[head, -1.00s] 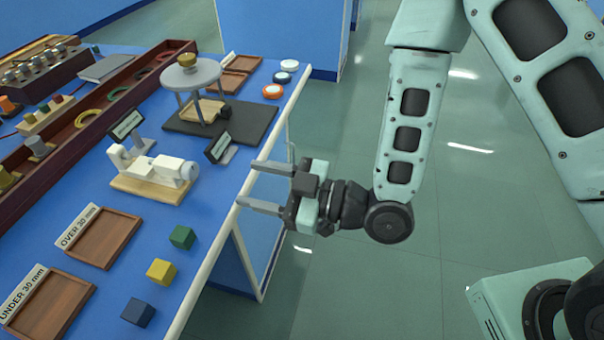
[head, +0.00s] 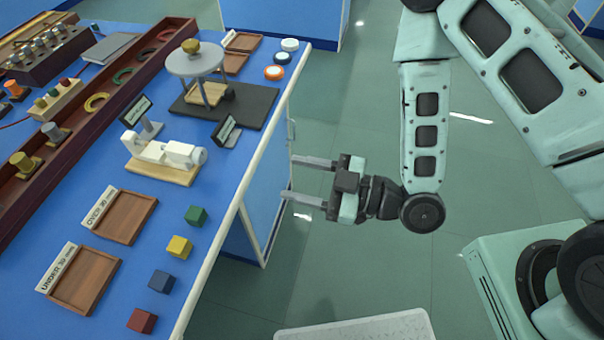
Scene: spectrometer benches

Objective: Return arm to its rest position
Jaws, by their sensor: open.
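My gripper (head: 308,179) is open and empty, with its two grey fingers pointing left. It hangs over the floor just right of the blue bench (head: 165,230), clear of the bench's white edge. My arm (head: 427,130) comes down from the upper right, bends at the dark wrist joint, and runs left to the gripper.
Near the edge lie a green cube (head: 196,215), a yellow cube (head: 179,247), a blue cube (head: 162,281) and a red cube (head: 142,320). Two wooden trays, a white instrument (head: 165,155) and a round-topped stand (head: 195,60) share the bench. Open floor (head: 370,270) lies right.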

